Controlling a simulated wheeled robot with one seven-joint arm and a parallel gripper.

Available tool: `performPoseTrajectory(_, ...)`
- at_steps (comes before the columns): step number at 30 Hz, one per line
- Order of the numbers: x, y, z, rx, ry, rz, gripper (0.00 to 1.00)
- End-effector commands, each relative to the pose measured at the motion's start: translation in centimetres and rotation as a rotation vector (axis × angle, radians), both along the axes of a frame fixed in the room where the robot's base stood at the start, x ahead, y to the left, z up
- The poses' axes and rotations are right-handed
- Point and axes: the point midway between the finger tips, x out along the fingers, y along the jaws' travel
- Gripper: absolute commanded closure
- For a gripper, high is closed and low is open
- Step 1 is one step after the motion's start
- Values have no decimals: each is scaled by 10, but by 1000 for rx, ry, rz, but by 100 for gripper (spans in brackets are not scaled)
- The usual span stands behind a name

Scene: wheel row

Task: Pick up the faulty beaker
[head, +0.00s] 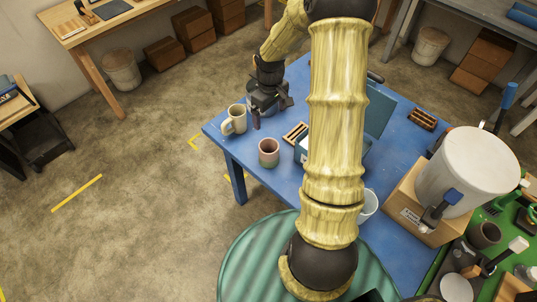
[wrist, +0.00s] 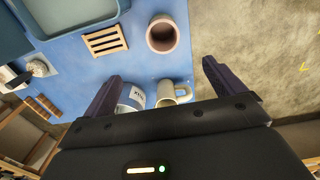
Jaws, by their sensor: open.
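Several cups stand on the blue table (head: 222,134), and I cannot tell from any mark which is the faulty beaker. A cream mug (head: 235,120) with a handle stands near the left corner; it also shows in the wrist view (wrist: 168,91). A pinkish-brown cup without a visible handle (head: 268,153) stands nearer; it also shows in the wrist view (wrist: 162,37). A blue-and-white cup with lettering (wrist: 136,95) is partly hidden by my gripper. My gripper (head: 268,112) is open and empty, above the table beside the cream mug; its fingers also show in the wrist view (wrist: 163,72).
A slatted wooden piece (wrist: 105,40) lies beside the pinkish-brown cup. A pale cup (head: 369,205) is partly hidden behind my arm. A cardboard box (head: 408,213) bearing a large white pot (head: 455,175) stands at right. Floor left of the table is clear.

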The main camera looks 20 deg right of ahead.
Motion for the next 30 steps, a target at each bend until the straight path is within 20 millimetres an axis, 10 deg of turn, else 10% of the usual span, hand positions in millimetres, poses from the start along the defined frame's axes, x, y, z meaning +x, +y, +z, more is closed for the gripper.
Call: performPoseTrajectory(30, 0, 2, -122, -1, 0, 2, 6)
